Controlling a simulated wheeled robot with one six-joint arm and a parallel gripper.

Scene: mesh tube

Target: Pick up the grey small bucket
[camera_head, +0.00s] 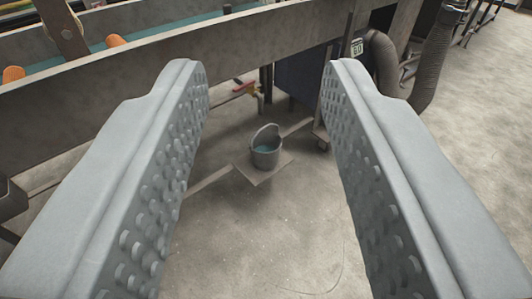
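The grey small bucket (266,156) stands upright on a small flat plate (264,172) low near the floor, in the middle of the view. Its handle is raised, and its inside looks bluish. My gripper (264,85) is open, with one wide studded finger on each side of the picture. The bucket shows in the gap between the fingers, some distance beyond them. Nothing is between the fingers, and they do not touch the bucket.
A long conveyor (160,60) with a grey side wall runs above and behind the bucket. Orange items (116,41) show along it. A dark box (300,80) and a thick hose (432,62) are at the right behind. The concrete floor (262,245) in front is clear.

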